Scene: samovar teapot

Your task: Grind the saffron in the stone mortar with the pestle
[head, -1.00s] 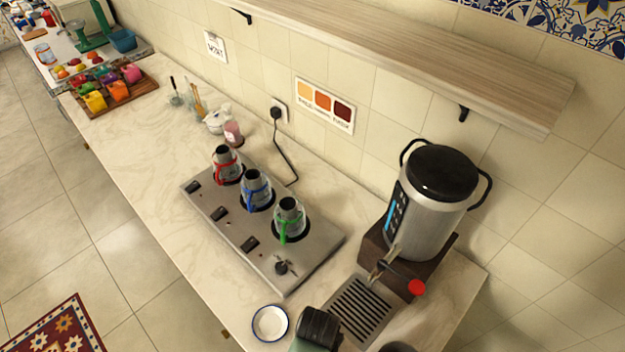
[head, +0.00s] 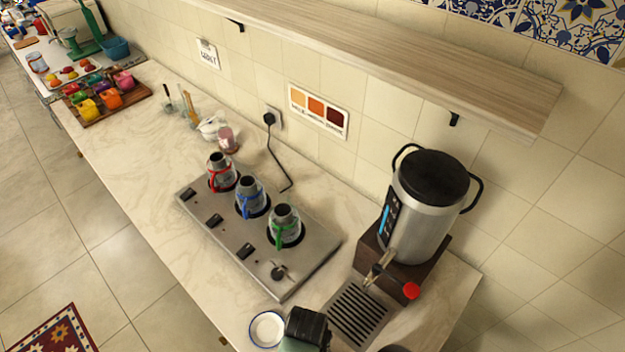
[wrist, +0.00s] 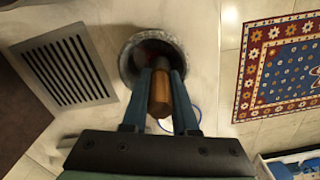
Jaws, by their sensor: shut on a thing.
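In the wrist view, the grey stone mortar (wrist: 128,66) stands on the pale counter, seen from above. The pestle (wrist: 161,95), with a wooden handle, is held between the two fingers of my gripper (wrist: 158,72). Its far end reaches into the mortar's bowl. The inside of the bowl is dark with a faint reddish tint, and I cannot make out the saffron. In the head view, my gripper (head: 305,328) shows only in part at the bottom edge; the pestle is hidden there.
The slotted drip grate (wrist: 64,66) lies beside the mortar, below the samovar (head: 424,215). A blue-rimmed white dish (head: 267,329) sits left of my gripper. A burner plate (head: 293,273) with three small pots stands behind. The counter (head: 140,160) farther left has free room.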

